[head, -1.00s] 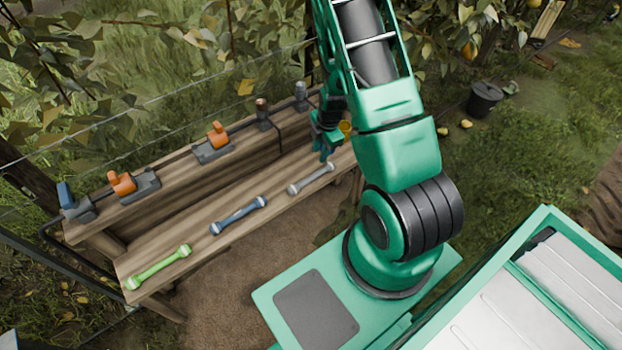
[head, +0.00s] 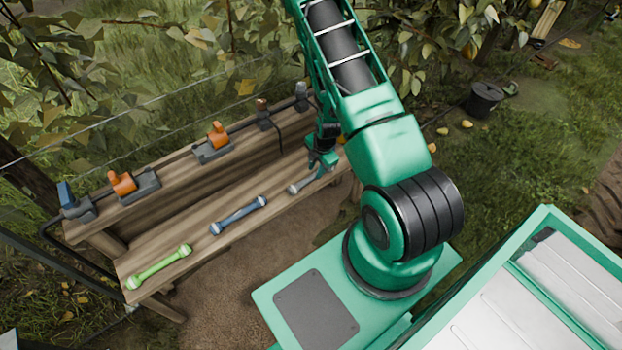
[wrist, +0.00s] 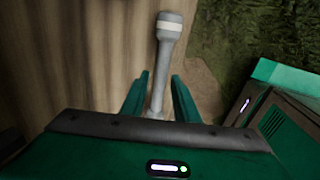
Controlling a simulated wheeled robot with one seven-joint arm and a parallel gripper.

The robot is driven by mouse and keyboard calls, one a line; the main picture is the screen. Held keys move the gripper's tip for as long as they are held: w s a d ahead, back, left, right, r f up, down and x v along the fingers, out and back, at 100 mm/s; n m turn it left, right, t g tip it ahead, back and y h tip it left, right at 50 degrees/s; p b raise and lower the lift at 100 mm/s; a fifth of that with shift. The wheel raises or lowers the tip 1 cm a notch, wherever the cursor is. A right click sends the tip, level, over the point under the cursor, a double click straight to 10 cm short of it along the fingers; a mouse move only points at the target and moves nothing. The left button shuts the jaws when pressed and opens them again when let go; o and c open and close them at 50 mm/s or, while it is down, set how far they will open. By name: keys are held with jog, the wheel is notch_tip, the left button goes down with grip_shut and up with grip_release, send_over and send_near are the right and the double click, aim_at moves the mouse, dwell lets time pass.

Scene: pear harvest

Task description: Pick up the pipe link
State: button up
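A grey pipe link (head: 299,186) with a pale band near its end lies on the wooden bench (head: 190,226). My gripper (head: 320,170) is low over the link and hides its far end in the head view. In the wrist view the link (wrist: 168,55) runs between the two green fingers (wrist: 160,88), with a gap visible on either side. The fingers are open. A blue pipe link (head: 239,215) and a green pipe link (head: 159,267) lie further left on the same bench.
A raised shelf along the back of the bench carries orange-handled valves (head: 123,184) (head: 218,135), a blue-handled one (head: 68,196) and a dark pipe. A dark bucket (head: 486,98) stands on the grass at the right. Bench space between the links is clear.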

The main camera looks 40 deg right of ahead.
aim_at(314, 175)
jog(key=shift+w+a+f, duration=0.1)
jog(key=shift+w+f, duration=0.05)
jog(key=shift+f, duration=0.75)
jog(key=shift+w+a+f, duration=0.1)
jog(key=shift+w+f, duration=0.05)
jog(key=shift+f, duration=0.75)
jog(key=shift+c, duration=0.4)
grip_shut()
jog(key=shift+r, duration=0.15)
